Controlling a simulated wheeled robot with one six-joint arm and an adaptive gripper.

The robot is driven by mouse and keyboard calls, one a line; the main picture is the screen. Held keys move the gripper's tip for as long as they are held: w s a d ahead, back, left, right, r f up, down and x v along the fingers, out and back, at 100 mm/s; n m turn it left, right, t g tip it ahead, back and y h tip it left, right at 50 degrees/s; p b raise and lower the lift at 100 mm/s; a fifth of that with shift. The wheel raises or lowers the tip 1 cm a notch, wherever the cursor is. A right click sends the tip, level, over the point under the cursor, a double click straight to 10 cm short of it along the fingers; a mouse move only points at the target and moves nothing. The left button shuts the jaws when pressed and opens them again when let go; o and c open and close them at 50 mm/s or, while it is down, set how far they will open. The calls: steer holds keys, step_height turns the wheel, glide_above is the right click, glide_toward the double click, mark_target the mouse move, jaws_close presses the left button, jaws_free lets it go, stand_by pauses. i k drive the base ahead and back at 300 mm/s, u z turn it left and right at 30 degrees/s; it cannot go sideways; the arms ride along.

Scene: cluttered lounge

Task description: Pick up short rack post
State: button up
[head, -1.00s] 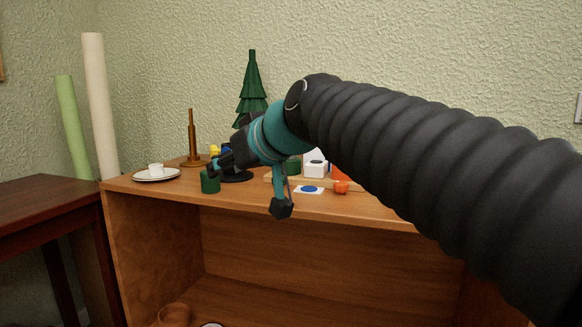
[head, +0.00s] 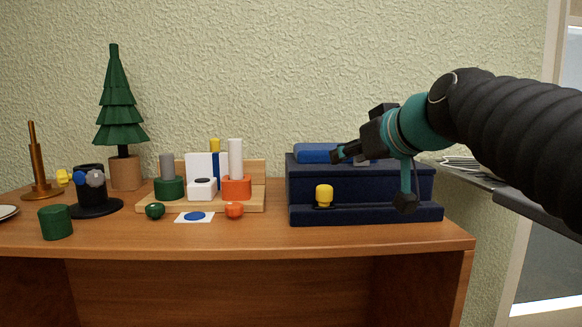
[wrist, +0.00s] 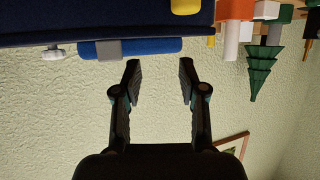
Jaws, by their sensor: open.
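Posts stand on the wooden rack (head: 150,207) in the head view: a shorter grey post (head: 167,164) on a green block (head: 169,188), a taller white post (head: 235,157) on an orange block (head: 237,187), and a yellow-topped blue post (head: 215,146) behind. I cannot tell for certain which one the task names; the grey one looks shortest. My gripper (head: 350,151) is open and empty, right of the rack, near the dark blue stepped box (head: 350,185). The wrist view shows its fingers apart (wrist: 159,78) before the wall, with the white post (wrist: 231,42) off right.
A blue roll (head: 315,152) with a grey band lies on the blue box; a yellow knob (head: 324,194) is on its front. A green tree (head: 120,100), brass stand (head: 38,165), black holder (head: 94,202) and green cylinder (head: 56,222) stand left. The cabinet's front edge is clear.

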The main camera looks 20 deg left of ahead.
mark_target(166, 166)
steer(key=z, duration=1.7)
steer(key=k, duration=1.65)
steer(key=u, duration=1.5)
steer(key=i, duration=0.5)
steer(key=z, duration=0.05)
